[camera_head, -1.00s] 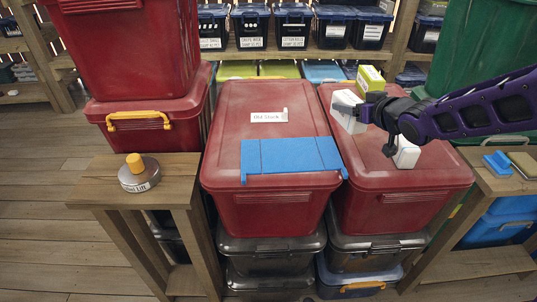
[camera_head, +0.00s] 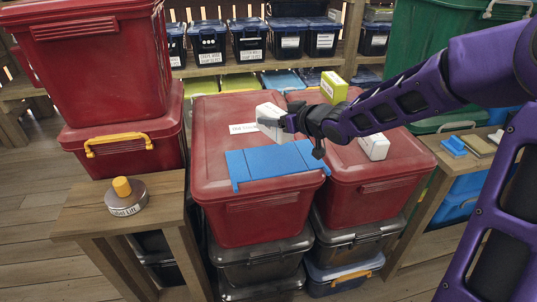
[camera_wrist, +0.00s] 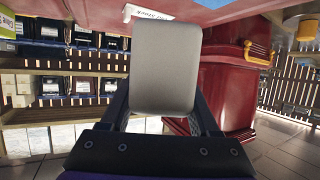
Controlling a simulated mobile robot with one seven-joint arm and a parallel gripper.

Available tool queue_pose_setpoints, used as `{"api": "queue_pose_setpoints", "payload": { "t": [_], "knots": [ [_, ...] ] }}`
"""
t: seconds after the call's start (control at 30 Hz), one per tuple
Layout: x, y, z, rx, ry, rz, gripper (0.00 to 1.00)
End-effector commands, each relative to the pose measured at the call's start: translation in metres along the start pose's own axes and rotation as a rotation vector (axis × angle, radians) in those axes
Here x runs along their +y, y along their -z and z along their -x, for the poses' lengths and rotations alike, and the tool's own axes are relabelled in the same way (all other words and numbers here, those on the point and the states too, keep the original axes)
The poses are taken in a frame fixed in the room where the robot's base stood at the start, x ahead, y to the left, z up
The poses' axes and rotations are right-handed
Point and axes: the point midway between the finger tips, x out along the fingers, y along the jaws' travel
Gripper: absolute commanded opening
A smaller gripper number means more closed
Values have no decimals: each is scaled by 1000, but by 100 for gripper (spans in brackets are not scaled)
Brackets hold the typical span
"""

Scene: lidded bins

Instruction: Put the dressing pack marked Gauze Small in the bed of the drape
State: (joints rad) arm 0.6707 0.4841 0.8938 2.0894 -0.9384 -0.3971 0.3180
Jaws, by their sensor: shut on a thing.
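A white box-shaped pack (camera_head: 272,116) is in my gripper (camera_head: 290,122), over the far right part of the left red lid (camera_head: 212,120). In the wrist view its plain pale face (camera_wrist: 165,68) fills the space between the fingers; I can read no marking on it. The blue drape (camera_head: 275,163) lies across the front of that lid, with folds and an edge hanging at the front. The pack is behind the drape, apart from it. A second white pack (camera_head: 374,147) and a yellow-green pack (camera_head: 334,87) are on the right red lid.
A white label (camera_head: 243,128) lies on the left lid, partly covered by the pack in this view. A wooden stand (camera_head: 160,205) holds a round weight with a yellow knob (camera_head: 125,195). Stacked red bins (camera_head: 100,60) rise at left. Shelved bins stand behind.

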Motion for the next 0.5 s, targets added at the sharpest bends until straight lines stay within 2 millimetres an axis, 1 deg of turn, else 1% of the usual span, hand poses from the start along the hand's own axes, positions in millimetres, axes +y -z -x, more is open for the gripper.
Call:
{"api": "queue_pose_setpoints", "payload": {
  "t": [0.03, 0.1, 0.2, 0.37, 0.5],
  "knots": [
    [-1, -15, -6, -3, 2, -3, 6],
    [-1, -28, -12, -2, 2, -3, 6],
    [-1, -39, -16, -1, 1, -2, 6],
    [0, -48, -20, 0, 1, -1, 6],
    [-1, -67, -28, -1, 1, -3, 6]
  ]
}}
